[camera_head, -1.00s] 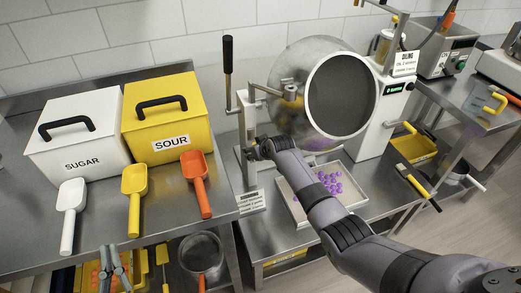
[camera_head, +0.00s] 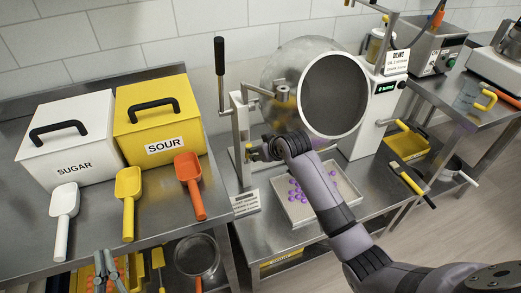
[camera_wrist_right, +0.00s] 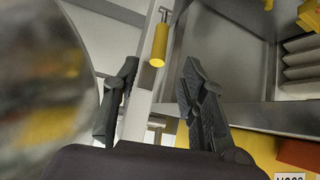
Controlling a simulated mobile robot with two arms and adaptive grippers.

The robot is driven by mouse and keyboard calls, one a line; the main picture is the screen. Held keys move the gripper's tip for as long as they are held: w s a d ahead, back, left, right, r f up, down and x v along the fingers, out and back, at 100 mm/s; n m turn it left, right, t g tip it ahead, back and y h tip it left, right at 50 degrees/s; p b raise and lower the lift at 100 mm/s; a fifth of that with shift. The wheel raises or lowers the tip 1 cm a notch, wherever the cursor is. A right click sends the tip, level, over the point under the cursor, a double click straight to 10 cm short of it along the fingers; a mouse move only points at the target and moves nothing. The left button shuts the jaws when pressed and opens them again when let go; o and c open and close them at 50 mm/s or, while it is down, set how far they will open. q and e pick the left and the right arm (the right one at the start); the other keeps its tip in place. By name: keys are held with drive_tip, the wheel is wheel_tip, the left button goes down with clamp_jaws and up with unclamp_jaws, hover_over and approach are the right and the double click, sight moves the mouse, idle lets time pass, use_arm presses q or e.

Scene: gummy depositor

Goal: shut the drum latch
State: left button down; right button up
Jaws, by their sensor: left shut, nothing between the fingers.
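The drum (camera_head: 335,95) is a shiny round vessel with a wide dark mouth, at the middle back in the head view. A metal stand with a black-topped lever (camera_head: 220,75) is left of it. Which part is the latch is unclear. My left gripper (camera_head: 104,265) is shut, far left.
A tray (camera_head: 348,197) of purple gummies is below the drum, partly behind my right arm. The sugar bin (camera_head: 70,140), sour bin (camera_head: 160,120) and several scoops occupy the left table. A small sign (camera_head: 246,203) stands near the stand's foot.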

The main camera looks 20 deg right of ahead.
sight(248, 155)
drive_tip(key=shift+c, duration=0.5)
